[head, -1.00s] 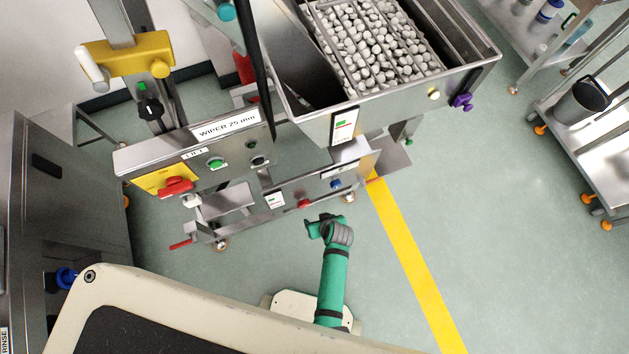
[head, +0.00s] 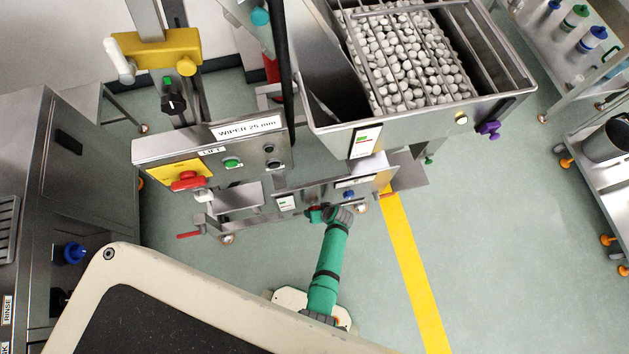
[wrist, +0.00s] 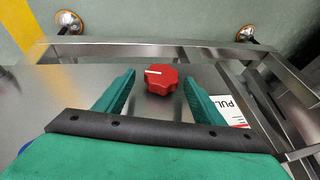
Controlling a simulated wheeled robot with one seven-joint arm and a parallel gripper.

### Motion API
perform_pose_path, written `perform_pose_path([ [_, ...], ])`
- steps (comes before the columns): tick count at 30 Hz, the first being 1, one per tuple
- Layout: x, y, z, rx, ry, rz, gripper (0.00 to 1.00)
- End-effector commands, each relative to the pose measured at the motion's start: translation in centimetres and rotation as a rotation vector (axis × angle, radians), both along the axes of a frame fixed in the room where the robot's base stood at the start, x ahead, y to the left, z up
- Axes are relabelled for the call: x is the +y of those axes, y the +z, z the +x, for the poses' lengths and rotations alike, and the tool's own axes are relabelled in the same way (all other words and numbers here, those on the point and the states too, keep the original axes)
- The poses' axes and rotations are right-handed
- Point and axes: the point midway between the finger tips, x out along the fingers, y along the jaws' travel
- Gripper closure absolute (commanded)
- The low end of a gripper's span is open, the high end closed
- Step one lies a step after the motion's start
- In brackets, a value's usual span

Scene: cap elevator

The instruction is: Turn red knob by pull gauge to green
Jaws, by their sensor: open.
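The red knob (wrist: 162,79) has a white pointer line and sits on a steel panel. In the wrist view it lies between and just beyond the two green fingers of my gripper (wrist: 161,92), which is open with a gap on both sides. The pull gauge label (wrist: 229,110) is partly hidden by the right finger; the gauge also shows as a white card with a green mark in the head view (head: 286,203). In the head view my gripper (head: 318,214) is at the lower panel and largely covers the knob.
A blue knob (head: 348,195) is on the same panel to the right. A red lever (head: 189,235) sticks out at the lower left. The hopper of caps (head: 420,60) overhangs above. The floor in front is clear.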

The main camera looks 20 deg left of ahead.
Motion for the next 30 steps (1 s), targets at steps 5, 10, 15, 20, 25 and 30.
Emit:
perform_pose_path([
  [5, 0.9, -1.4, 0.2, 0.001, 0.008, 0.001, 0.37],
  [10, 1.2, -1.9, 0.4, -0.001, 0.009, 0.000, 0.37],
  [15, 1.1, -2.0, 0.4, -0.001, 0.007, 0.000, 0.37],
  [20, 1.1, -1.9, 0.4, -0.001, 0.006, 0.000, 0.49],
  [25, 1.0, -1.9, 0.4, 0.000, 0.005, 0.000, 0.79],
  [30, 1.3, -1.9, 0.3, 0.005, 0.007, 0.006, 0.79],
])
